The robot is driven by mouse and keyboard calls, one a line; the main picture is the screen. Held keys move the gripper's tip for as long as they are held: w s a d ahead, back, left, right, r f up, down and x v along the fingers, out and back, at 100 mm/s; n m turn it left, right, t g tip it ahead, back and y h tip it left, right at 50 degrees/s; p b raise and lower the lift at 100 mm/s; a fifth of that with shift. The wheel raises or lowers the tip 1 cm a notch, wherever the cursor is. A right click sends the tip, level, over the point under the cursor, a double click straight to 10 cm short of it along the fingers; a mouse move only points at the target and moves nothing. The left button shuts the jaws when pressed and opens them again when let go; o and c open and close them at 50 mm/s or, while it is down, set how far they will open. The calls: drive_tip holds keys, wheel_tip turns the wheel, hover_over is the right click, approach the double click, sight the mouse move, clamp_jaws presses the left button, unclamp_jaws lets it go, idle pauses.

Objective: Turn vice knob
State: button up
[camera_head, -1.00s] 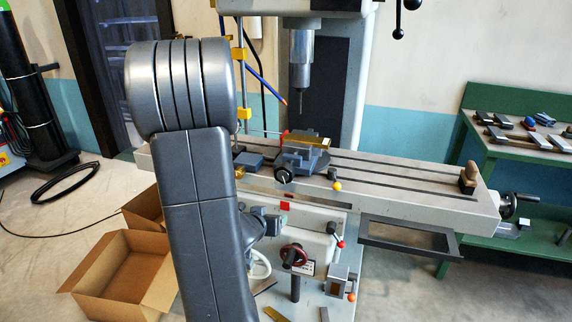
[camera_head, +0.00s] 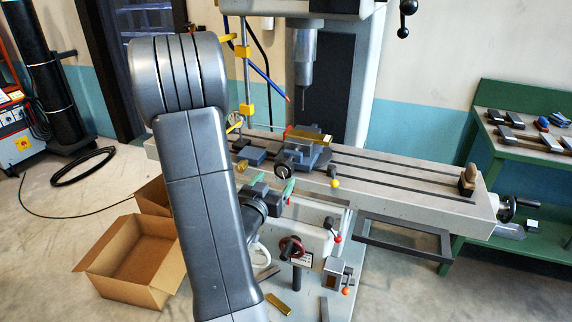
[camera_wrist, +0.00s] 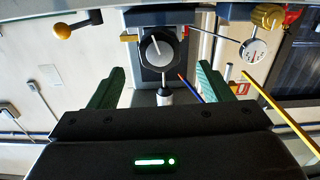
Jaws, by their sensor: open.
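The vice (camera_head: 299,154) is a blue-grey block with a brass-coloured piece on top, mounted on the milling machine's table. Its knob (camera_head: 283,172) faces the front, round and dark with a pale face. In the wrist view, the knob (camera_wrist: 156,50) is black with a silver-grey face and a white mark, ahead of my gripper and about midway between the fingers. My gripper (camera_head: 274,193) is open, just below and in front of the knob, apart from it. In the wrist view, the green fingers of my gripper (camera_wrist: 171,85) are spread wide with nothing between them.
The long slotted machine table (camera_head: 400,187) runs under the vice. The spindle (camera_head: 303,75) hangs above it. A lever with a yellow ball (camera_head: 334,183) is just right of the vice. A dial gauge (camera_wrist: 255,48) shows in the wrist view. Cardboard boxes (camera_head: 135,262) stand on the floor left.

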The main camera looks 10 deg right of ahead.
sight(282, 171)
drive_tip(key=p+x, duration=0.1)
drive_tip(key=x, duration=0.7)
drive_tip(key=shift+w+d, duration=0.2)
drive_tip(key=shift+d, duration=0.05)
drive_tip(key=c, duration=1)
drive_tip(key=shift+f, duration=0.1)
